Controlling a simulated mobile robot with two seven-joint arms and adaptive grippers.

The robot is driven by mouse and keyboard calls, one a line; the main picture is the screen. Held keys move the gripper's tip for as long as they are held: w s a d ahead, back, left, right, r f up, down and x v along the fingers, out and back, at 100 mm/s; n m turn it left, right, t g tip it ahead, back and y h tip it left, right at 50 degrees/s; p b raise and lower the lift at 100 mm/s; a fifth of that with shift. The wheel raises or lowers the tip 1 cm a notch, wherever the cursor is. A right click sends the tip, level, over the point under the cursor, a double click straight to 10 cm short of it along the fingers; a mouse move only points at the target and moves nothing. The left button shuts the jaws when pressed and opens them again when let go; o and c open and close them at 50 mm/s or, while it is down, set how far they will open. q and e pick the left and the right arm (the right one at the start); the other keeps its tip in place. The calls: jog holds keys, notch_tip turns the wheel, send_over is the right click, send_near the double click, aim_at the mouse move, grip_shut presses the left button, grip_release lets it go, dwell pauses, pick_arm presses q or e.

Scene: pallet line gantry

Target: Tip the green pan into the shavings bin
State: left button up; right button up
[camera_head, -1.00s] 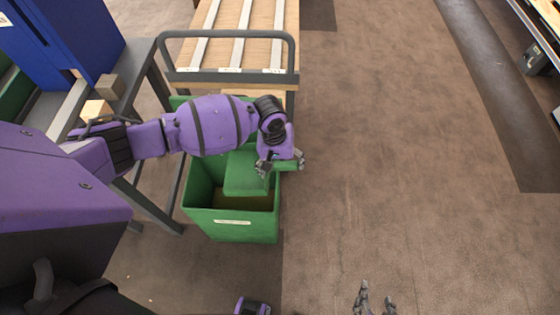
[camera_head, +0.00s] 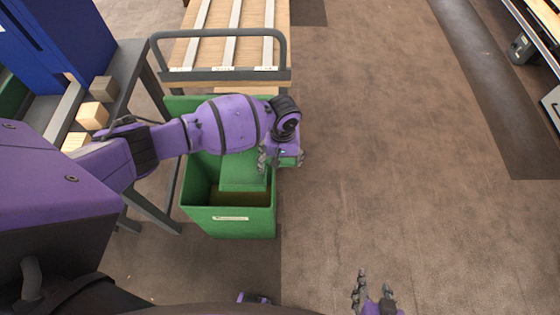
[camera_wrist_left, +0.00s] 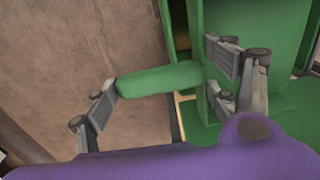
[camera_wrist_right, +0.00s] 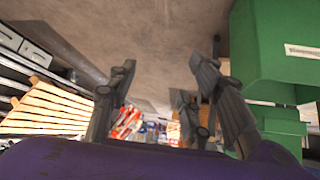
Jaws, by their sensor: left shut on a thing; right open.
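The green shavings bin (camera_head: 228,226) stands on the floor, its dark opening facing up and a brownish patch low inside. The green pan (camera_head: 243,172) is over the bin's opening, partly covered by my left arm. A plain green face shows; I cannot tell its exact tilt or see any contents. My left gripper (camera_head: 282,158) is shut on the pan's handle at the bin's right side. In the left wrist view, the handle (camera_wrist_left: 160,80) lies between the fingers. My right gripper (camera_head: 374,288) is open and empty, low over the floor, right of the bin.
A grey bench with wooden blocks (camera_head: 92,115) and a blue machine (camera_head: 65,45) are at the left. The brown floor (camera_head: 390,150) to the right is clear.

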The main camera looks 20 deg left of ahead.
pick_arm(q)
jog(key=shift+w+r+p, duration=0.1)
jog(key=shift+r+p, duration=0.75)
jog(key=shift+r, duration=0.55)
jog(key=shift+r+p, duration=0.5)
jog(key=shift+r, duration=0.35)
pick_arm(e)
jog(key=r, duration=0.1)
jog(key=w+r, duration=0.1)
jog(key=shift+a+r, duration=0.35)
jog(key=shift+a, duration=0.05)
jog(key=shift+s, duration=0.1)
jog(key=shift+a, duration=0.15)
